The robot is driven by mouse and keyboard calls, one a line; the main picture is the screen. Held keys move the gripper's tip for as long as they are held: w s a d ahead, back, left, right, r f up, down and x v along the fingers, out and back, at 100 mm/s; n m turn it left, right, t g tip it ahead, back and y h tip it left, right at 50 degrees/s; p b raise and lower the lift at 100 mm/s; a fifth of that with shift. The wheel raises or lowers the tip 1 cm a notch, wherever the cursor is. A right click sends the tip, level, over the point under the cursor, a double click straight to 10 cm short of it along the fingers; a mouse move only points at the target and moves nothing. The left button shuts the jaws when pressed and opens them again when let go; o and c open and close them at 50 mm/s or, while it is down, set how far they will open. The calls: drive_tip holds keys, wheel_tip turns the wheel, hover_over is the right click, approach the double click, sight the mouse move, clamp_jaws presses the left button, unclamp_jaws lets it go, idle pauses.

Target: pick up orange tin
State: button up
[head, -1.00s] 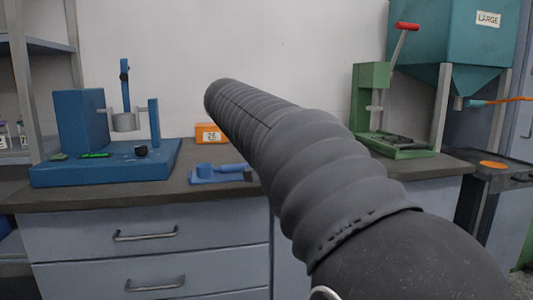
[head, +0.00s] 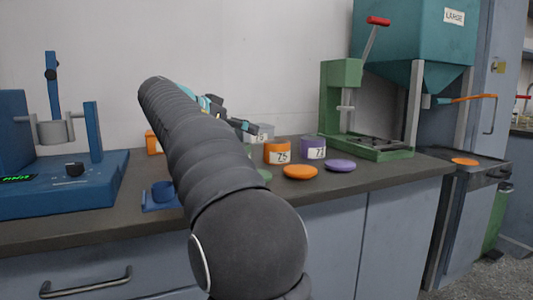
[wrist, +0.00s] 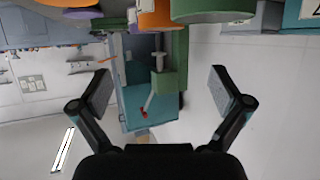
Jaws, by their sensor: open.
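The orange tin (head: 278,154) stands upright on the dark bench, with a white label that seems to read 75. An orange lid (head: 300,172) lies flat in front of it. My gripper (head: 248,127) is left of and above the tin, partly hidden behind my own arm. In the wrist view my gripper (wrist: 160,82) shows two spread fingers with nothing between them. That view is upside down, and an orange tin-like shape (wrist: 157,14) is cut off by its top edge, beyond the fingers.
A purple tin (head: 313,148) stands right of the orange tin, its purple lid (head: 340,165) in front. A grey labelled container (head: 262,132) is behind. A green press (head: 345,110) stands right. A blue machine (head: 60,180) fills the left. Bench front right is clear.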

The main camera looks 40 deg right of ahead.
approach(274, 142)
drive_tip(key=s+d, duration=0.2)
drive_tip(key=shift+s+f+b, duration=0.3)
drive_tip(key=shift+f+b, duration=0.05)
drive_tip(key=shift+x, duration=2.6)
drive_tip(key=shift+a+f, duration=0.1)
drive_tip(key=shift+f, duration=0.05)
drive_tip(key=c, duration=1.2)
